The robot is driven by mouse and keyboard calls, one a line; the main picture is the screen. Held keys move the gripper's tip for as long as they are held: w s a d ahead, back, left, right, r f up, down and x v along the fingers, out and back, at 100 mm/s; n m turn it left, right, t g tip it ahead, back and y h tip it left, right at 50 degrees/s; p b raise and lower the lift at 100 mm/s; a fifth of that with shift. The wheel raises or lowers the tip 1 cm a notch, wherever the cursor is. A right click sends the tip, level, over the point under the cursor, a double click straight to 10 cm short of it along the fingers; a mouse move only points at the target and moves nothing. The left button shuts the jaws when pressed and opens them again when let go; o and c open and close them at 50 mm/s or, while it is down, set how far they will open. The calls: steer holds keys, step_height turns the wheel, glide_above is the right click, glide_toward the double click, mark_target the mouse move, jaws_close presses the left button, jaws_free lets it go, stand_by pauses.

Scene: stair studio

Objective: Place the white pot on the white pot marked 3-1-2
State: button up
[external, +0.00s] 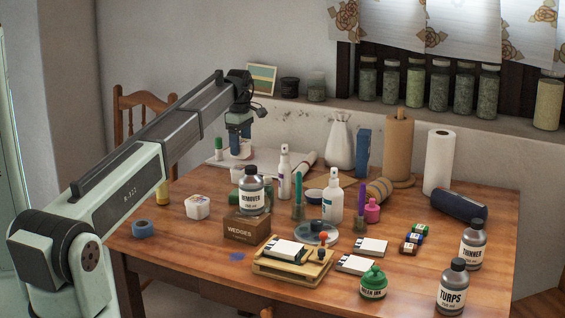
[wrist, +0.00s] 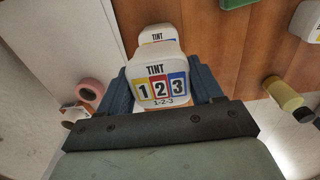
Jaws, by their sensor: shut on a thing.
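I cannot tell whether the two touch. Another white pot (external: 197,207) stands at the table's left; its mark is unreadable.
A pale board (external: 212,158) lies at the back left. A green-capped bottle (external: 218,147) stands beside my gripper. The remover bottle (external: 251,195) stands on a wedges box (external: 246,226), with spray bottles to its right. A pink tape roll (wrist: 90,91) shows in the wrist view.

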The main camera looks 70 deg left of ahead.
mark_target(241, 154)
steer(key=shift+f, duration=1.8)
steer(key=shift+f, duration=0.15)
steer(key=o, duration=1.1)
step_height(241, 154, up, 12)
steer(key=shift+r, duration=0.15)
